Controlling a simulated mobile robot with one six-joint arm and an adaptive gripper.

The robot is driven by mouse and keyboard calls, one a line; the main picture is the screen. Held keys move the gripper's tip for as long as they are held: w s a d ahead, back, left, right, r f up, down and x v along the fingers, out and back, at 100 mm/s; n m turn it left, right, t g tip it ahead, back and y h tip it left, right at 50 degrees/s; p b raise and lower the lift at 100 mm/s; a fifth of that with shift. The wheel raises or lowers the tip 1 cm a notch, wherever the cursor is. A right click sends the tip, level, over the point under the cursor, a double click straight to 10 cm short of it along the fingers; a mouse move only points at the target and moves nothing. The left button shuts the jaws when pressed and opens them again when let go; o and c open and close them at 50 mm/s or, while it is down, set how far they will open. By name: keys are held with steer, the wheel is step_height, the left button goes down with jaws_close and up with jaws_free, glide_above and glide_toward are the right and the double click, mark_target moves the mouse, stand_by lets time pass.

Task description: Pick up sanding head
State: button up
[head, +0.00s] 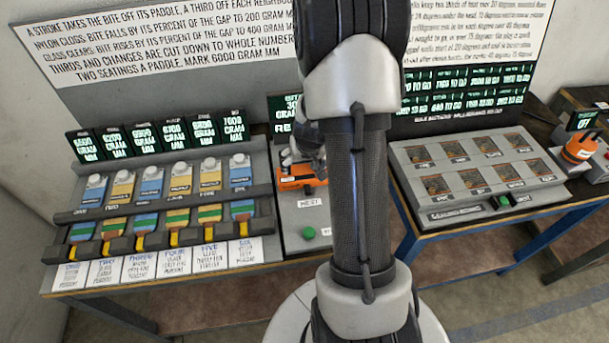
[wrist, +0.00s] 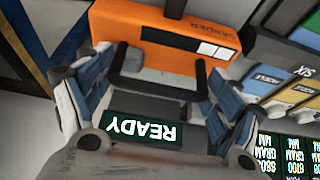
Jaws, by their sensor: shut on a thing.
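The sanding head is an orange block (wrist: 165,32) with dark lettering that seems to read "SANDER", seen upside down in the wrist view. It also shows in the head view as an orange body (head: 301,184) on the grey middle panel, partly hidden by my arm. My gripper (wrist: 158,66) has its two blue-padded fingers on either side of the sanding head's near part, shut on it. In the head view my gripper (head: 304,152) is at the top of the orange body, mostly behind my arm. I cannot tell whether the sanding head is clear of the panel.
A rack of blue and yellow paddles (head: 165,205) stands to the left. A grey panel with several brown squares (head: 470,165) stands to the right. Another orange device (head: 578,148) sits at the far right by an "OFF" display. A green button (head: 309,233) is in front.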

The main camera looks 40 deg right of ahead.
steer(key=c, duration=0.4)
steer(key=shift+r, duration=0.2)
